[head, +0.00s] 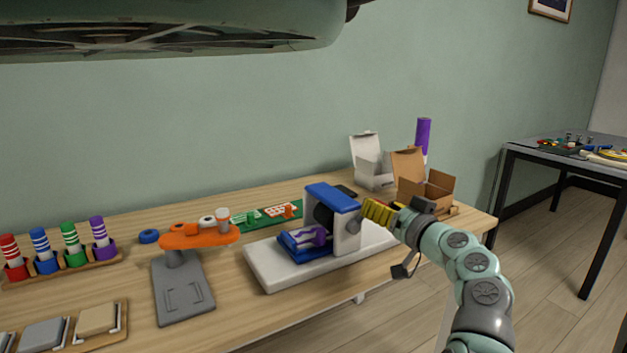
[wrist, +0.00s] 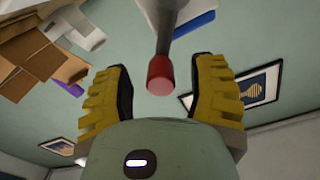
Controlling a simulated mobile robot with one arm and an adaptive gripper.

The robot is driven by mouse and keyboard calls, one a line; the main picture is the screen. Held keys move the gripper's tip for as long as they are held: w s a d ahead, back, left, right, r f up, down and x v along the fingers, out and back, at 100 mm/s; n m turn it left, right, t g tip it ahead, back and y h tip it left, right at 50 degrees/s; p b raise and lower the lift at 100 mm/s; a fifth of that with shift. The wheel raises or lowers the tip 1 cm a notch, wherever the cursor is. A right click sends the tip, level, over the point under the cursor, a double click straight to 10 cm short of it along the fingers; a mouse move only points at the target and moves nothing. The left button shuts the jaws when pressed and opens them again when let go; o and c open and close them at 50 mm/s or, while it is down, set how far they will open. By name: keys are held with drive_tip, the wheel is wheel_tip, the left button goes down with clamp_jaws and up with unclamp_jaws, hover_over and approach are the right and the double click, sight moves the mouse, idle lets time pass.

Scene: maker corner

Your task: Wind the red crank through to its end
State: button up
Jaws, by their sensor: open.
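The crank's red knob (wrist: 160,75) shows in the wrist view at the end of a grey crank arm (wrist: 172,28). The knob lies between the two yellow fingers of my gripper (wrist: 159,68), with a gap on each side. In the head view my gripper (head: 377,212) is at the right side of a machine with a blue top (head: 332,197) and white base (head: 268,272). The red knob is hidden there behind the gripper. A blue tray (head: 290,250) with a purple piece sits at the machine's front.
An orange-topped grey stand (head: 182,290) is left of the machine, by a green board (head: 262,216). Open cardboard boxes (head: 428,187) and a purple cylinder (head: 423,135) stand behind my gripper. Colored striped cylinders (head: 70,245) stand at the far left.

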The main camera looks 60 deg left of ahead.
drive_tip(key=shift+a, duration=1.55)
drive_tip(key=shift+c, duration=0.2)
clamp_jaws()
